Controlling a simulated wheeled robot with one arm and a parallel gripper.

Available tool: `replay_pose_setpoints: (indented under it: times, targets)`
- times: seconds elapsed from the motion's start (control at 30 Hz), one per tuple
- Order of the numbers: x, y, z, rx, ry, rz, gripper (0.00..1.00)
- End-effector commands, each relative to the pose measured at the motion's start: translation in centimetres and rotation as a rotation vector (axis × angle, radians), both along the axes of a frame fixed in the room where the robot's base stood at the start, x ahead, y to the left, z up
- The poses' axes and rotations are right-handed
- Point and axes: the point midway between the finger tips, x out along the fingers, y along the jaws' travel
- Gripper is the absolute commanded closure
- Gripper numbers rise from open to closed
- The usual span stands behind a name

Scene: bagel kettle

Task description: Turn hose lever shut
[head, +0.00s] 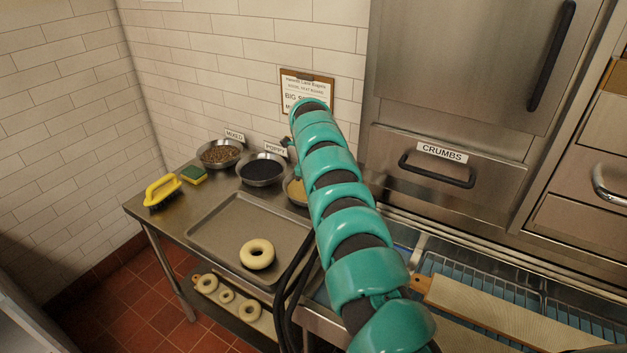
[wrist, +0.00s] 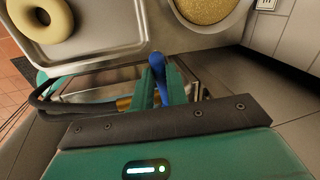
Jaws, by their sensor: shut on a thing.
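In the wrist view the blue hose lever (wrist: 157,68) stands between the green fingers of my gripper (wrist: 162,88), which are shut on it. A brass fitting (wrist: 124,104) shows just left of the fingers. Black hoses (wrist: 70,105) run off to the left from there. In the head view my teal arm hides the lever and my gripper; the black hoses (head: 288,290) show left of the arm. I cannot tell the lever's exact angle to the valve.
A tray (head: 213,228) with a bagel (head: 257,254) lies left of my arm. Bowls of mixed (head: 220,153) and poppy (head: 262,169) toppings stand behind it. A yellow brush (head: 162,190) is at the far left. A wooden board (head: 500,310) lies over racks at right.

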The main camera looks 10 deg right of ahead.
Motion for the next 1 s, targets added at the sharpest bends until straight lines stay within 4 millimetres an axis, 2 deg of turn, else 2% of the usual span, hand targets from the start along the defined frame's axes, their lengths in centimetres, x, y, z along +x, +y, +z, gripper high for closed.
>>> replay_pose_setpoints:
  times: [0.5,1.0]
  targets:
    - [-0.19,-0.13,-0.08,0.003,0.004,-0.125,1.0]
    - [-0.19,-0.04,-0.11,0.002,0.003,-0.138,1.0]
